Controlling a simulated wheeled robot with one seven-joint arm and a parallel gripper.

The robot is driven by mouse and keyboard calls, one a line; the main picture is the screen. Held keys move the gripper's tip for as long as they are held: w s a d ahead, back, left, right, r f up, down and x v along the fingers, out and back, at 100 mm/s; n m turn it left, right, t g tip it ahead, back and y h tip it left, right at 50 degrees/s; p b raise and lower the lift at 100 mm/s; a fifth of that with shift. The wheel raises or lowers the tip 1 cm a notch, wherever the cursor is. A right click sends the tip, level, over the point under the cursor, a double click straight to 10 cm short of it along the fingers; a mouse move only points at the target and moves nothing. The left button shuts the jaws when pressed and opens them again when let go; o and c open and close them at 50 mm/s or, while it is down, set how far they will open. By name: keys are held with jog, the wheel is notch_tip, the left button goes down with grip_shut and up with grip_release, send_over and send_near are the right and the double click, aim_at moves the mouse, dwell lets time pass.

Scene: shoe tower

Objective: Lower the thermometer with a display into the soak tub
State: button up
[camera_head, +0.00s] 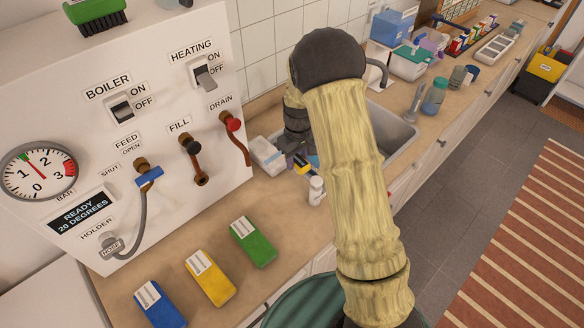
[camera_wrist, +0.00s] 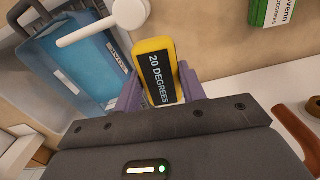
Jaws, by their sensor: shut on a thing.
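The thermometer (camera_wrist: 158,72) is yellow with a black display reading "20 DEGREES". My gripper (camera_wrist: 160,92) is shut on it, with a purple finger on either side. In the head view the thermometer (camera_head: 303,168) is a small yellow patch at my gripper (camera_head: 299,160), low over the counter near the sink. A blue tub (camera_wrist: 75,62) with a white label, apparently the soak tub, lies left of the thermometer in the wrist view.
A white round-headed piece with a rod (camera_wrist: 128,14) crosses the tub's edge. Blue, yellow and green packets (camera_head: 252,242) lie before the boiler panel (camera_head: 110,130).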

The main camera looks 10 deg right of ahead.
jog(key=w+d+f, duration=0.1)
jog(key=w+d, duration=0.3)
jog(key=w, duration=0.3)
jog(key=w+d+f, duration=0.2)
jog(key=w+d, duration=0.2)
jog(key=w, duration=0.3)
jog(key=shift+w+d, duration=0.15)
jog(key=shift+f, duration=0.1)
dwell(0.4)
jog(key=shift+f+b, duration=2.55)
jog(key=shift+f, duration=1.85)
jog(key=shift+f+b, duration=1.2)
jog(key=shift+f, duration=0.6)
